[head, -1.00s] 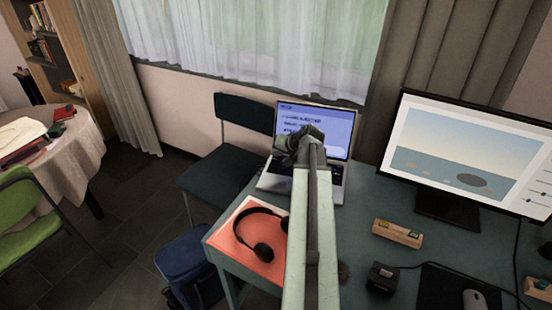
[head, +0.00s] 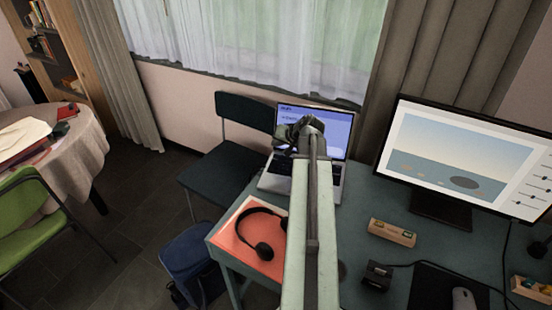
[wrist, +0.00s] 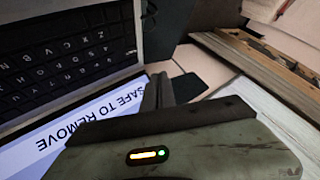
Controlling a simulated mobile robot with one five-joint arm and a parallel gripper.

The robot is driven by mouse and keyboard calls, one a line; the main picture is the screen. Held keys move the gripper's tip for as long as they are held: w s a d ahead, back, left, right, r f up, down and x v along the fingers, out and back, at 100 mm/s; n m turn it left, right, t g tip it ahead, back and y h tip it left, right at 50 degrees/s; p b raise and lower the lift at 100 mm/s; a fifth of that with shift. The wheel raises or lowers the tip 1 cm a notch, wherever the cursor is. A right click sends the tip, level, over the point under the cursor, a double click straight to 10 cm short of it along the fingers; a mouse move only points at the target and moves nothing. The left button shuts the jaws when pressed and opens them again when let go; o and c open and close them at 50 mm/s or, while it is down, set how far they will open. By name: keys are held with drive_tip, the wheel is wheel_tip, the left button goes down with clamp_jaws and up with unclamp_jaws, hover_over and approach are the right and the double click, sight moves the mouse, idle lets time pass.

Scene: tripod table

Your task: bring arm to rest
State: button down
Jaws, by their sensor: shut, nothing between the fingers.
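My gripper (head: 298,130) is at the end of my raised arm, in front of the open laptop (head: 336,183) in the head view. It covers part of the laptop's lit screen. In the wrist view my gripper (wrist: 161,88) shows as dark fingers held together, with nothing between them. The laptop's keyboard (wrist: 62,62) shows at the upper left of that view, with "SAFE TO REMOVE" lettering on its screen below. My arm hides part of the desk.
The desk (head: 352,222) holds black headphones (head: 262,250) on an orange mat (head: 236,240), a monitor (head: 440,205), a small wooden block (head: 392,233), a black box (head: 376,275) and a mouse (head: 463,299). A dark chair (head: 215,185) stands behind it, a blue bag (head: 190,255) to its left.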

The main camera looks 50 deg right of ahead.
drive_tip(key=shift+a, duration=0.1)
idle(0.3)
drive_tip(key=w+a+r+n+y+p, duration=0.1)
drive_tip(key=w+a+n, duration=0.1)
drive_tip(key=w+a, duration=0.55)
drive_tip(key=w+a+r+n+y+p, duration=0.15)
drive_tip(key=w+a, duration=0.25)
drive_tip(key=a, duration=0.7)
drive_tip(key=w+a+n+g+y+p, duration=0.25)
drive_tip(key=a+n, duration=0.25)
drive_tip(key=a, duration=1.6)
drive_tip(key=s+a+f+n+g+h+p, duration=0.1)
drive_tip(key=s+a+g, duration=0.1)
drive_tip(key=s+a, duration=0.3)
drive_tip(key=s+a+f+n+g+h, duration=0.1)
drive_tip(key=s+a+n+g, duration=0.15)
drive_tip(key=a, duration=0.55)
drive_tip(key=s+d+f+m+g+h, duration=0.1)
drive_tip(key=s+d+g, duration=0.1)
drive_tip(key=s, duration=0.5)
drive_tip(key=shift+d+f+h, duration=0.25)
drive_tip(key=shift+d+h, duration=0.15)
drive_tip(key=shift+d, duration=0.5)
drive_tip(key=shift+d, duration=0.1)
